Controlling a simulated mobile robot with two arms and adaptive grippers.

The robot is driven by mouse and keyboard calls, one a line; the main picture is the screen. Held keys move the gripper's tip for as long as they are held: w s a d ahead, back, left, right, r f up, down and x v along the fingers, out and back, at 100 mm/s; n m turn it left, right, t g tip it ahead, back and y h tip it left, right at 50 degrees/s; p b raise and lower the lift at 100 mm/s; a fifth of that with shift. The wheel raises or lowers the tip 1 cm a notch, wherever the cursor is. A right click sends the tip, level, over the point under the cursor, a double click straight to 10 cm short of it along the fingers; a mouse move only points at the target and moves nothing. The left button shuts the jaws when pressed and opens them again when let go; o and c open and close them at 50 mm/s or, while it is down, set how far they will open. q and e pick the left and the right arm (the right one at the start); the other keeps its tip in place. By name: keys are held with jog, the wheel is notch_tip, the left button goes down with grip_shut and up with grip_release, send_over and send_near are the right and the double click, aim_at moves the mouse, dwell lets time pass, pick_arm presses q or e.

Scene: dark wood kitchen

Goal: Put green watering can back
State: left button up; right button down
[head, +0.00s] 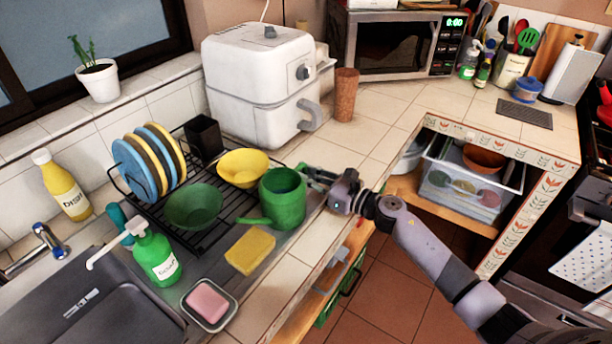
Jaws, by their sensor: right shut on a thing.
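The green watering can (283,201) stands upright at the right end of the black dish rack, by the counter's front edge. Its spout points left, toward the yellow sponge. My right gripper (312,178) reaches in from the right and is shut on the can's right side, where the handle would be. The fingertips are partly hidden by the can, so the exact grip is hard to see. My left gripper is not in view. A potted plant (97,80) in a white pot stands on the window sill at the upper left.
The dish rack (205,149) holds plates, a green bowl (194,206) and a yellow bowl (243,167). A sponge (250,251), soap dish (209,304) and green soap bottle (156,257) lie near the sink. A white air fryer (258,85) stands behind. The sill right of the plant is clear.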

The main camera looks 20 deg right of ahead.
jog(key=shift+r, duration=0.15)
jog(key=c, duration=2.2)
grip_release()
jog(key=shift+f, duration=0.2)
jog(key=o, duration=0.5)
jog(key=shift+r, duration=0.1)
jog(key=shift+s+r, duration=0.1)
jog(key=b+v, duration=0.1)
jog(key=v, duration=0.4)
jog(key=b+v, duration=0.2)
jog(key=v, duration=0.3)
jog(key=shift+s+d+f, duration=0.2)
jog(key=shift+s+d, duration=0.05)
jog(key=shift+s, duration=0.05)
jog(key=shift+s+d+r, duration=0.15)
jog(key=shift+s+d, duration=0.2)
jog(key=shift+s, duration=0.15)
